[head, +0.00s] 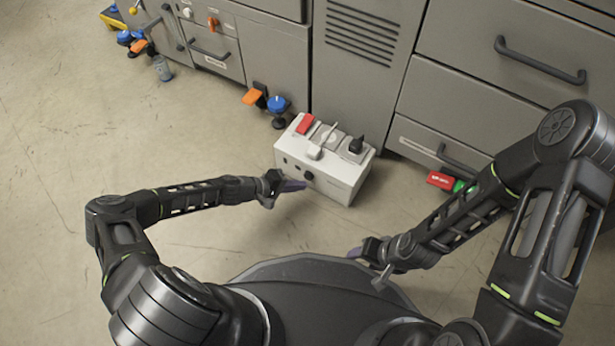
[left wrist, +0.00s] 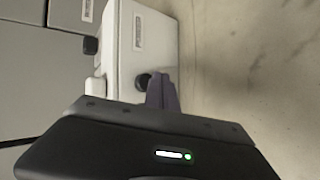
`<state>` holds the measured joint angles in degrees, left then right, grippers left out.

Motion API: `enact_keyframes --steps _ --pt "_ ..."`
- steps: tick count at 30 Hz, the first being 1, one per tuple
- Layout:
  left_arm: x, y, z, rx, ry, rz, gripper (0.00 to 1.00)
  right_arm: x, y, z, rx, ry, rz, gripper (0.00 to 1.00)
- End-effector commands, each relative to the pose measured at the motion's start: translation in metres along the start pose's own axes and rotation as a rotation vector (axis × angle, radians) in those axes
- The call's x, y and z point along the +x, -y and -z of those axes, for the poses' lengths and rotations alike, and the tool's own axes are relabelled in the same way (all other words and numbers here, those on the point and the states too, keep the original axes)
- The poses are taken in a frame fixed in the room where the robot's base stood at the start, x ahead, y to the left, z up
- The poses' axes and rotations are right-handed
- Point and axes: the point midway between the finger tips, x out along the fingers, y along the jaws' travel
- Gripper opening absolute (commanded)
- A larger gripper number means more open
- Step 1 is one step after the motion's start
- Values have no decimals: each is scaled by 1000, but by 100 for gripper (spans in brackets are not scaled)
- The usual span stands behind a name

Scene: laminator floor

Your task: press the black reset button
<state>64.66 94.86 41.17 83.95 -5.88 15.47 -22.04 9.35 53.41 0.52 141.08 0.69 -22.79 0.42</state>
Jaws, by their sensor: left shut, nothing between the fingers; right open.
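A white box (head: 345,187) stands on the floor in front of the grey cabinets. A round black button (head: 308,176) sits on its front face; it also shows in the left wrist view (left wrist: 143,83), partly hidden by my fingers. My left gripper (head: 300,186) is shut and empty, its purple fingertips close in front of the box beside the button. I cannot tell whether they touch it. In the left wrist view the closed fingertips (left wrist: 163,84) overlap the button's edge. My right gripper (head: 356,253) is open and empty, low over the floor near my base.
The box top carries a red switch (head: 304,124), a white plug (head: 320,143) and a black plug (head: 356,145). Grey cabinets (head: 480,110) stand behind. A red item (head: 440,181) lies to the right. Blue and orange parts (head: 277,105) are by the cabinets. The left floor is clear.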

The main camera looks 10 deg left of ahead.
Motion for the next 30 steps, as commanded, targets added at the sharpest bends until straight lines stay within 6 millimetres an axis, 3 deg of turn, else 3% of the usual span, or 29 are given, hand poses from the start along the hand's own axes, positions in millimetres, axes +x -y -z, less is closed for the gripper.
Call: enact_keyframes --steps 16,30 --pt "-32 22 -22 -1 -1 1 0 -12 4 1 0 0 0 53" --pt "-34 25 -25 0 0 0 0 -12 4 1 0 0 0 53"
